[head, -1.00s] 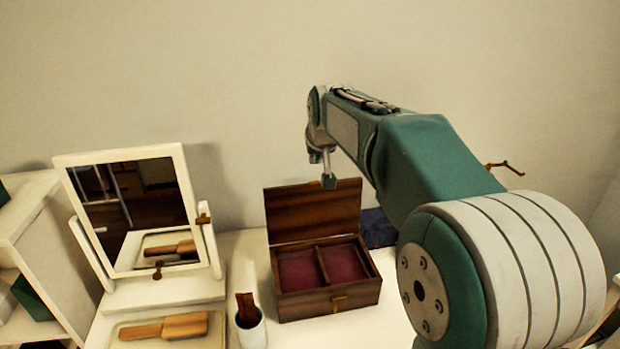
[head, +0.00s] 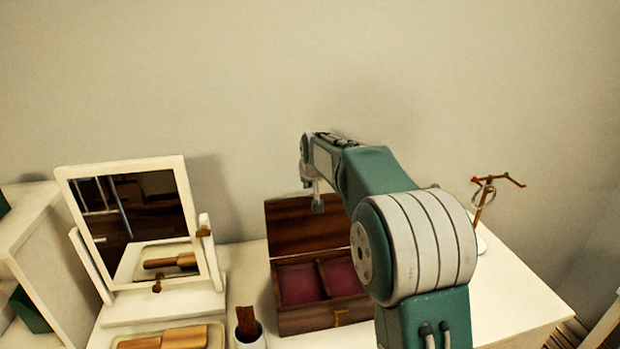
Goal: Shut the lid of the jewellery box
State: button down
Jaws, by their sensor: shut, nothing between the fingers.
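The wooden jewellery box (head: 304,319) stands on the white dressing table, its lower part open with dark red lined compartments and a brass clasp on the front. Its lid (head: 293,228) stands upright at the back. My gripper (head: 318,206) is shut and empty, pointing down in front of the upper right part of the lid in the picture. I cannot tell whether it touches the lid. My arm hides the right side of the box.
A white-framed mirror (head: 137,217) stands at the left, with a tray (head: 217,336) holding wooden brushes before it. A cup (head: 250,342) with a wooden item stands left of the box. A jewellery stand (head: 485,203) is at the right. The table's right side (head: 515,300) is clear.

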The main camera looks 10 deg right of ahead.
aim_at(314, 222)
jog(key=shift+s+r, duration=0.15)
jog(key=shift+s, duration=1.9)
